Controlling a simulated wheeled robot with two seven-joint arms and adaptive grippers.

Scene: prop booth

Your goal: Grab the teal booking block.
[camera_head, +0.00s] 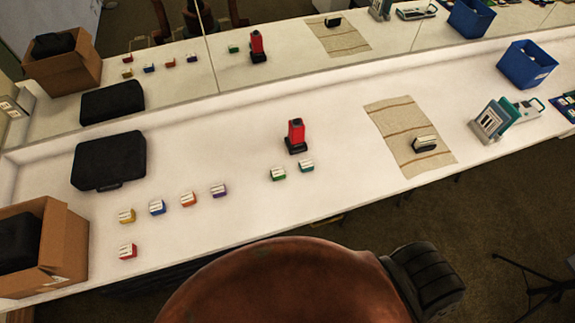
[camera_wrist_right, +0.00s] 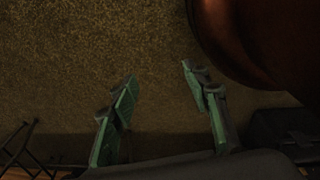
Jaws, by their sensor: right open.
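The teal booking block (camera_head: 306,166) sits upright on the white counter (camera_head: 350,195), with a pale top. A green block (camera_head: 278,174) stands just to its left, apart from it. My right gripper (camera_wrist_right: 158,75) shows only in the right wrist view, its green-faced fingers spread apart with nothing between them. Dark carpet lies beyond it; the block is not in that view. My left gripper is in neither view.
A red device (camera_head: 296,138) on a black base stands behind the teal block. Purple (camera_head: 219,190), orange (camera_head: 188,199) and other coloured blocks lie left. A striped cloth (camera_head: 388,122) lies right. A mirror runs behind the counter. Counter around the teal block's front is clear.

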